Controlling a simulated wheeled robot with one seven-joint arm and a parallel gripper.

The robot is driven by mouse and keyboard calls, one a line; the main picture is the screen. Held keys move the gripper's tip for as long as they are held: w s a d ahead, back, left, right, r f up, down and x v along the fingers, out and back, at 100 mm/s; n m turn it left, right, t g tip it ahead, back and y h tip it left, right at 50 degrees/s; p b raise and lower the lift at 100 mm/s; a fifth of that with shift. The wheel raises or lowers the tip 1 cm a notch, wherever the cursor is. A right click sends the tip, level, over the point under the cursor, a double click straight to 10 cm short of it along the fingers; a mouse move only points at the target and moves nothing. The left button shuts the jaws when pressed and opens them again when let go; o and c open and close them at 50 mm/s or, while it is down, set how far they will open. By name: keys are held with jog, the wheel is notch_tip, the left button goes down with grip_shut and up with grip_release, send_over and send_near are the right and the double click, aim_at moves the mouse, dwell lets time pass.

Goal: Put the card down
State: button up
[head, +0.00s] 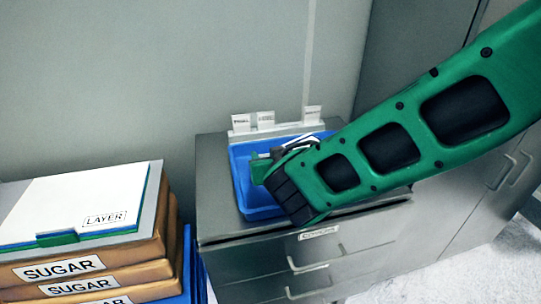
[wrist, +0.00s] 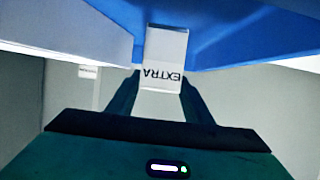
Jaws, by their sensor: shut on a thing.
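A white card (wrist: 165,48) reading EXTRA is between the two fingers of my gripper (wrist: 161,82) in the wrist view, its text upside down. My gripper is shut on it. In the head view my gripper (head: 268,168) is over the blue tray (head: 242,200) on the grey cabinet, and the held card cannot be made out clearly behind the arm. A pale rack (head: 280,130) behind the tray bears small white cards, one at the left (head: 241,121), one beside it (head: 265,118) and one at the right (head: 312,113). Their text is too small to read.
The grey cabinet (head: 225,150) has drawers with handles below its top. At the left, brown boxes (head: 80,268) labelled SUGAR are stacked under a white LAYER sheet (head: 70,205). The wall stands close behind the rack. The tray's left part looks empty.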

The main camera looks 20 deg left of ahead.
jog(key=o, duration=1)
jog(key=shift+r, duration=0.1)
jog(key=v, duration=1.2)
